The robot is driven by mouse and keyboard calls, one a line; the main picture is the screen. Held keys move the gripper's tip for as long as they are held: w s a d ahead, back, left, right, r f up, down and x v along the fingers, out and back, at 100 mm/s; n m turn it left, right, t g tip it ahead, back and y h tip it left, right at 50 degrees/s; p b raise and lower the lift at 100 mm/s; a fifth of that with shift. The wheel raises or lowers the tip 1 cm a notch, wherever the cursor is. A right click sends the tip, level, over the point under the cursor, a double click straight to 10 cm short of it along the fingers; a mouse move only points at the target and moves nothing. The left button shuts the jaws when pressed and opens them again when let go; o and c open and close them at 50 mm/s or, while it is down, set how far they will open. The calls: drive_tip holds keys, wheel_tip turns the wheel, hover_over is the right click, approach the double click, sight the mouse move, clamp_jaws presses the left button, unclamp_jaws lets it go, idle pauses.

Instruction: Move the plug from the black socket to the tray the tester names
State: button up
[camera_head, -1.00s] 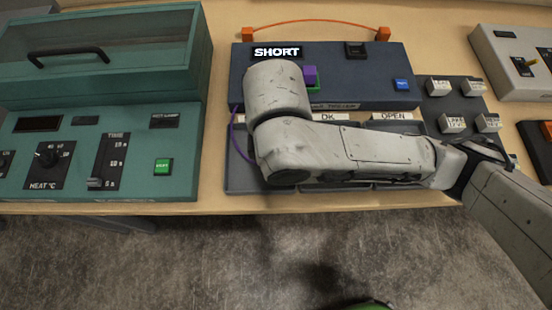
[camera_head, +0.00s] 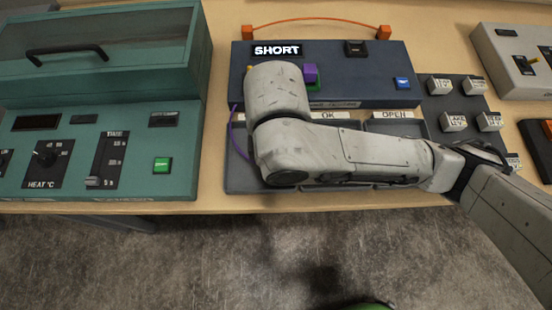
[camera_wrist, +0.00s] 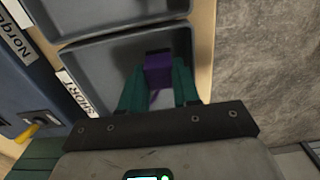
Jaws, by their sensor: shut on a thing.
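The tester (camera_head: 375,85) is a dark blue box, and its display (camera_head: 277,50) reads SHORT. A black socket (camera_head: 355,48) sits empty on its top right. In the wrist view my gripper (camera_wrist: 158,80), with green fingers, is shut on a purple plug (camera_wrist: 158,70). The plug is over a grey tray (camera_wrist: 105,65) whose label (camera_wrist: 74,94) reads SHORT. I cannot tell whether it touches the tray floor. In the head view my arm hides the gripper, held plug and this tray. Trays labelled OK (camera_head: 330,115) and OPEN (camera_head: 395,115) lie to the right.
Another purple plug (camera_head: 310,72) stands in a green socket (camera_head: 316,87). A purple cable (camera_head: 236,140) hangs at the tester's left, and an orange cable (camera_head: 310,24) arches behind it. A teal oven-like unit (camera_head: 100,100) stands left. Labelled blocks (camera_head: 453,121) sit right. A yellow lever (camera_wrist: 28,132) is near my gripper.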

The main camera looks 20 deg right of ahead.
drive_tip(key=shift+f, duration=0.45)
idle(1.0)
drive_tip(key=o, duration=1.5)
drive_tip(key=shift+c, duration=0.2)
drive_tip(key=shift+s+a, duration=0.1)
drive_tip(key=shift+s, duration=0.05)
drive_tip(key=shift+c, duration=0.4)
